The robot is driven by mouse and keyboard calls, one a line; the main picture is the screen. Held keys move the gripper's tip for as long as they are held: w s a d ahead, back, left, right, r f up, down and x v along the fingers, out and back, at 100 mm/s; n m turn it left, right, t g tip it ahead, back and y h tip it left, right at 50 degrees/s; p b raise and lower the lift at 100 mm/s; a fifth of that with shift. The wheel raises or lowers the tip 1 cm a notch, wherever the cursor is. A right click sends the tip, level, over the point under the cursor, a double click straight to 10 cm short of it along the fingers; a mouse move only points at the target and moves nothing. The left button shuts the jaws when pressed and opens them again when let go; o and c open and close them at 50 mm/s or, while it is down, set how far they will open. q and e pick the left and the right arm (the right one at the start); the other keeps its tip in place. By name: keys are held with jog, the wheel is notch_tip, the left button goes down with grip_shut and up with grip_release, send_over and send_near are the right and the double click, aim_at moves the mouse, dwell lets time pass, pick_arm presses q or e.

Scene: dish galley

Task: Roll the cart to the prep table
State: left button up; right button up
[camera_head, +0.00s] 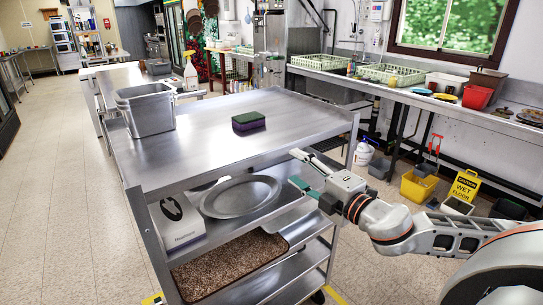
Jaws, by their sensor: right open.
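The steel cart (215,165) stands in front of me, with a flat top and lower shelves. My right gripper (299,170) is open at the cart's near right side, by the top edge. I cannot tell whether its fingers touch the cart. A steel table (100,73), likely the prep table, stands behind the cart at the upper left; the cart partly hides it. My left gripper is not in view.
The cart top carries a metal bin (148,112) and a green-purple sponge (249,121). A yellow bucket (419,186) and wet-floor sign (463,188) stand right. Floor at left is clear.

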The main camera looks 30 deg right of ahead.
aim_at(274, 154)
jog(key=w, duration=0.6)
jog(key=w+a, duration=0.1)
jog(key=w, duration=0.3)
jog(key=shift+r, duration=0.15)
jog(key=shift+w, duration=0.45)
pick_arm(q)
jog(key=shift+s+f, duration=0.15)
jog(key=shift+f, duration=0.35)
pick_arm(e)
jog(key=shift+c, duration=0.3)
grip_shut()
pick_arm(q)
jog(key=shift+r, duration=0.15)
